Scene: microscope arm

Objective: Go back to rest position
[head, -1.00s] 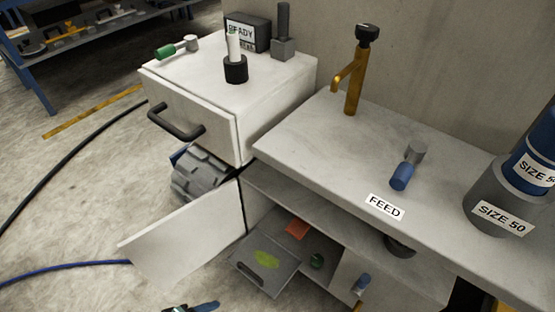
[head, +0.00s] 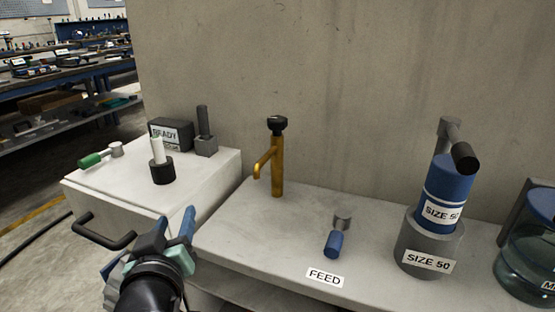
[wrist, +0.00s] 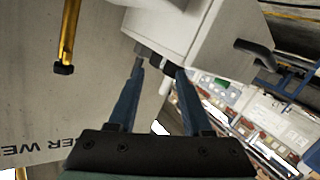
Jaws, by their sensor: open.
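My gripper (head: 150,240) is in the lower left of the head view, in front of the white cabinet (head: 205,168) and near its black handle (head: 103,236). Its blue fingers are spread and nothing is between them. In the wrist view my gripper (wrist: 160,68) also shows two parted, empty fingers. They point toward the white cabinet (wrist: 185,25), which appears turned over there. I cannot tell the exact gap between my gripper and the cabinet front.
A brass tap (head: 277,165) stands on the grey counter (head: 225,225). A blue-handled valve (head: 335,240) lies behind the FEED label. A blue SIZE 50 cylinder (head: 445,190) sits in a grey holder, with a glass jar (head: 525,262) to its right. A wall (head: 340,90) rises behind.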

